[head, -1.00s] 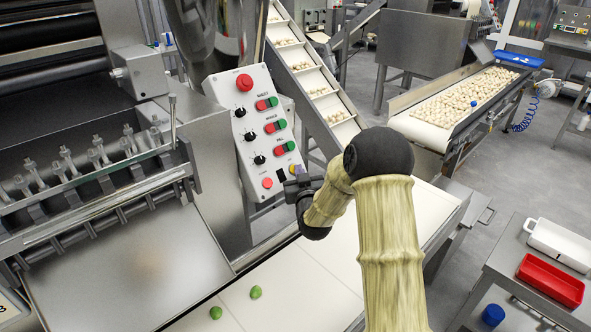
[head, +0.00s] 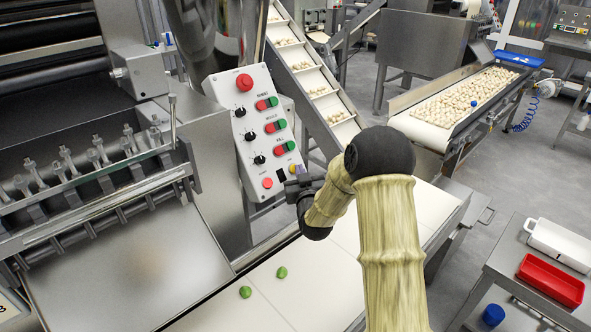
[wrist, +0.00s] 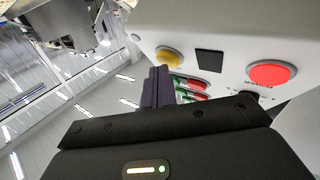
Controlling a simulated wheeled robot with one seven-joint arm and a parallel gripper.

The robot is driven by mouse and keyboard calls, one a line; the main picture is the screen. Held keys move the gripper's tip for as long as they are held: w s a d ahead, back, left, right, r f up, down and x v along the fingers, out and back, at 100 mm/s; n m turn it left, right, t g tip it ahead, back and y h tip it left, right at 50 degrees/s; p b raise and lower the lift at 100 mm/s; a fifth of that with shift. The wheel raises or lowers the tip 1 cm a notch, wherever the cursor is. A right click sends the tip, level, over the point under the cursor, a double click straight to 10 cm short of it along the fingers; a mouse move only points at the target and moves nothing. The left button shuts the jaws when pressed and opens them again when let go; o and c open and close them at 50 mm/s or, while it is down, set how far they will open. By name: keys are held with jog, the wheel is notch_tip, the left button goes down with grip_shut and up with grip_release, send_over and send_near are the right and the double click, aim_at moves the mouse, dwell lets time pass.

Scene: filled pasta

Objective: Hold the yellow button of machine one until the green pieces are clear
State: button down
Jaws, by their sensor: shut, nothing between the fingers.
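The control panel (head: 259,130) of the machine is white, with red, green and black controls. Its yellow button (wrist: 170,56) shows in the wrist view, at the panel's lower end. My gripper (wrist: 158,76) is shut and empty, and its fingertips overlap the lower left edge of the yellow button in that view. Whether they press it in is hard to see. In the head view my gripper (head: 299,184) is at the panel's lower right corner. Two green pieces, one nearer (head: 245,291) and one farther (head: 281,272), lie on the white belt (head: 310,290) below the panel.
A red button (wrist: 272,73) sits close to the yellow one, past a black square. An inclined conveyor (head: 318,88) with pale pieces rises behind the panel. A side table with a red tray (head: 550,280) stands at the right.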

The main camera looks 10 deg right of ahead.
jog(key=shift+s+d+r, duration=0.3)
jog(key=shift+s+r, duration=0.05)
jog(key=shift+s, duration=0.1)
jog(key=s+d+r, duration=0.2)
jog(key=s, duration=0.1)
jog(key=shift+s+d+r, duration=0.2)
jog(key=shift+s+r, duration=0.1)
jog(key=shift+r, duration=0.05)
dwell(0.3)
jog(key=s+f+m+g, duration=0.1)
jog(key=s+f+g, duration=0.3)
jog(key=s+g, duration=0.75)
jog(key=s+f+g, duration=0.3)
jog(key=s+g, duration=0.1)
jog(key=s, duration=1.4)
jog(key=w+p+v, duration=0.2)
jog(key=p+v, duration=1.4)
jog(key=shift+w+a+r+p, duration=0.3)
jog(key=shift+a+r, duration=0.1)
jog(key=shift+a, duration=0.2)
